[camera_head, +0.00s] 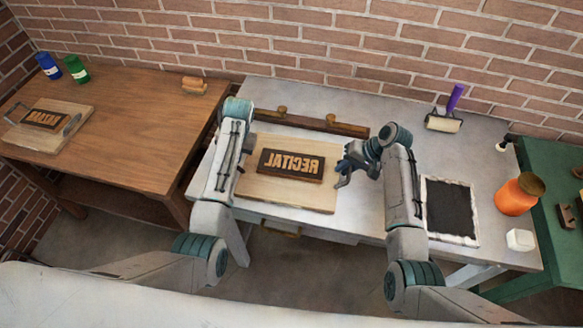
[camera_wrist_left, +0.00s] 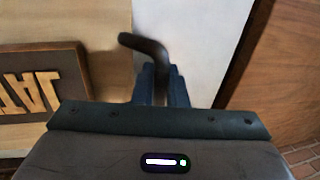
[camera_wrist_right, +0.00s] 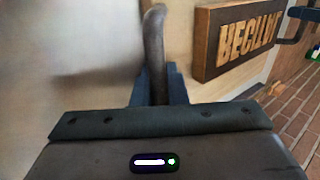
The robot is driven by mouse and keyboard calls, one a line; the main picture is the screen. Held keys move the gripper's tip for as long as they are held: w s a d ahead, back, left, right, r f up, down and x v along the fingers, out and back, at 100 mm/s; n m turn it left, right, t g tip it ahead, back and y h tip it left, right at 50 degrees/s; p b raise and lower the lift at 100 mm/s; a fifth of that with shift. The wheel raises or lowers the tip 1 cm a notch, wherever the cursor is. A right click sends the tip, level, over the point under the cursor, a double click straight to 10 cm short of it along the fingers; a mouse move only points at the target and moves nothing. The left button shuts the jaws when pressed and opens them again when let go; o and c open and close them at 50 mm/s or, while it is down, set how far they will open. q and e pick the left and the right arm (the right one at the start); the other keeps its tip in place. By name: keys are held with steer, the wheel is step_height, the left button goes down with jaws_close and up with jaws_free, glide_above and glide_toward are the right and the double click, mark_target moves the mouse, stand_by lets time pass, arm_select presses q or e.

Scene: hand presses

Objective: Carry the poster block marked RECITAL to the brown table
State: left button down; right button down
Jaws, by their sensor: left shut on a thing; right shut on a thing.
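The dark poster block with raised mirrored letters RECITAL (camera_head: 291,166) lies on a pale wooden board (camera_head: 285,202) on the light grey table. A dark curved handle on the board's left side shows in the left wrist view (camera_wrist_left: 143,43); my left gripper (camera_wrist_left: 160,85) is shut on it. My right gripper (camera_head: 346,172) is shut on the right handle, seen in the right wrist view (camera_wrist_right: 153,40). The left gripper is mostly hidden by its arm in the head view. The brown table (camera_head: 135,135) stands to the left.
A similar board with a block (camera_head: 46,118) sits on the brown table's left part, by blue (camera_head: 48,65) and green (camera_head: 76,69) bottles. A dark inking slab (camera_head: 451,208), a roller (camera_head: 444,122) and an orange jar (camera_head: 518,194) stand right.

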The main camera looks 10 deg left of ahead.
arm_select(q)
steer(key=shift+w+r, duration=0.15)
steer(key=shift+r, duration=0.1)
arm_select(e)
steer(key=shift+w+r, duration=0.1)
steer(key=shift+r, duration=0.05)
